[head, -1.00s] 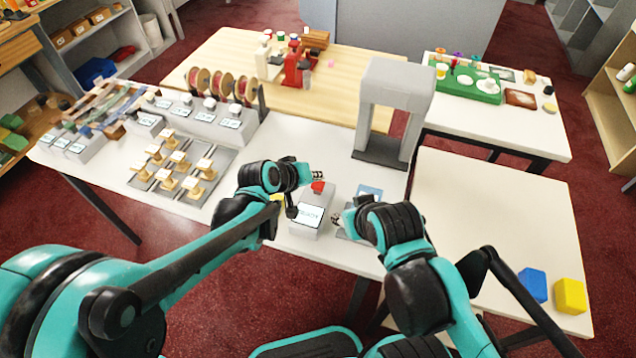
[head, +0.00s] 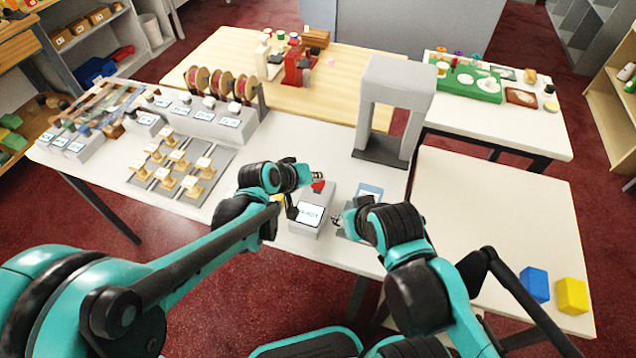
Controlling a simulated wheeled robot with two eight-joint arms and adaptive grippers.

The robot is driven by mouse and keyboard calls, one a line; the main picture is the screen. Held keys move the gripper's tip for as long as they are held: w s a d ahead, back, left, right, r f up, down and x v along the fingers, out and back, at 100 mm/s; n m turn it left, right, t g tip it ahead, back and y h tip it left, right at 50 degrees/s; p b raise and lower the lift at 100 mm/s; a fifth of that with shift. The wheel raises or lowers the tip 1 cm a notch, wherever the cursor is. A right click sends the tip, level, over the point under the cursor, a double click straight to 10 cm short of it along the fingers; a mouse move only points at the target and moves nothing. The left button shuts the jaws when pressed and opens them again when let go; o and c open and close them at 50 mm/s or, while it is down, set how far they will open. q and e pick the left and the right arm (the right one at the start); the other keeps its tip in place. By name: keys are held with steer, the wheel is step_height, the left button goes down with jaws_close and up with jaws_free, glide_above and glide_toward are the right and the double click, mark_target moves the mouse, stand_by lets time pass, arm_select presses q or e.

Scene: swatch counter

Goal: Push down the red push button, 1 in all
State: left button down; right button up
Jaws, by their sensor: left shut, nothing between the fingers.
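The red push button (head: 319,186) sits at the back of a light grey box (head: 311,213) with a small labelled screen on its front. The box stands on the white table near its front edge. My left gripper (head: 317,176) is shut and empty, its fingertips right at the button, in front of part of it in the head view. I cannot tell whether they touch or how far the button is down. My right gripper (head: 338,220) is just right of the box, small in view; its jaws are not clear.
A grey arch-shaped frame (head: 396,95) stands behind and right of the box. A tray of brass-coloured weights (head: 179,158) lies to the left. Blue (head: 535,284) and yellow (head: 572,295) blocks rest on the right table, which is otherwise mostly clear.

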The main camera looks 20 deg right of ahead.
mark_target(316, 184)
arm_select(q)
steer(key=shift+f+b, duration=0.65)
steer(key=shift+f, duration=0.1)
stand_by(0.9)
steer(key=shift+r, duration=0.1)
steer(key=shift+r+p, duration=1)
steer(key=shift+r, duration=0.1)
steer(key=shift+r, duration=0.15)
step_height(316, 184, up, 5)
steer(key=p, duration=0.4)
stand_by(0.6)
